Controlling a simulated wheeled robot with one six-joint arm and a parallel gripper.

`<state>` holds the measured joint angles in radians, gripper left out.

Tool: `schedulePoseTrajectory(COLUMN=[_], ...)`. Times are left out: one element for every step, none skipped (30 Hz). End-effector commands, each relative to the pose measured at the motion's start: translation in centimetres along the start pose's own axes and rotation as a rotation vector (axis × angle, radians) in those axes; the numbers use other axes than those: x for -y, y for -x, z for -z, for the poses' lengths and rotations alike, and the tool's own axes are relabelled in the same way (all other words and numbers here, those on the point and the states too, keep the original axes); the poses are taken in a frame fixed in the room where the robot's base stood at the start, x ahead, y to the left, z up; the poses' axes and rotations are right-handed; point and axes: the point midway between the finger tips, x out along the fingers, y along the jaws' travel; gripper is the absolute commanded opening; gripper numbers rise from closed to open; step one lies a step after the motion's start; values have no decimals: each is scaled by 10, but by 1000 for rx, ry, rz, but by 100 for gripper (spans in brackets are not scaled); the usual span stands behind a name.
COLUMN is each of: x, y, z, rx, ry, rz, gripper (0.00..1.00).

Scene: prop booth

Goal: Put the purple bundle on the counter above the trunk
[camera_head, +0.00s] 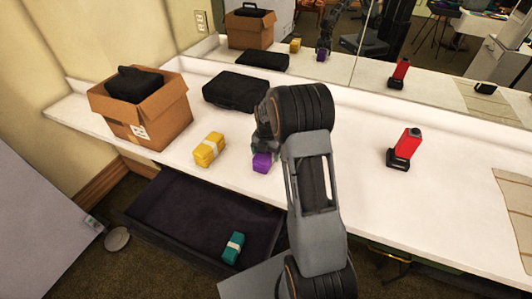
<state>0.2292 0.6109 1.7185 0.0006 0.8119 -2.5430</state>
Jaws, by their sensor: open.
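The purple bundle (262,163) is at the front part of the white counter (345,190), and it looks to rest on the top. My gripper (263,147) is open, right at the bundle's far side. My arm hides part of the jaws, and I cannot tell whether they touch it. Below the counter's front edge is an open, dark, drawer-like trunk (165,212). A teal bundle (234,247) with a pale band lies inside it. A yellow bundle (209,149) with a pale band lies on the counter, left of the purple one.
A cardboard box (150,122) holding a black case (136,84) stands at the counter's left. A flat black case (236,91) lies behind the bundles. A red and black tool (404,149) stands to the right. A mirror (440,75) runs along the back. Counter around the tool is clear.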

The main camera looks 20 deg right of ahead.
Motion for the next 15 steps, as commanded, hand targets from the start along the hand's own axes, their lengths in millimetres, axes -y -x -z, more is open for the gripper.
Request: schedulePoseTrajectory(x=[0,0,0,0,0,-1,-1,-1,-1,-1,-1,0,0,0,-1], y=[3,5,7,10,14,20,26,32,40,46,52,60,66,71,79], z=[0,0,0,0,0,-1,-1,-1,-1,-1,-1,-1,0,0,-1], rx=[0,1,1,1,2,4,4,4,5,5,4,4,4,4,4], ry=[0,0,0,0,0,0,0,0,0,0,0,0,0,0,0], rz=[0,0,-1,-1,-1,-2,-2,-3,-3,-3,-3,-3,-2,-2,-3], gripper=[87,87,87,87,87,87,87,87,87,87,87,87,87,87,87])
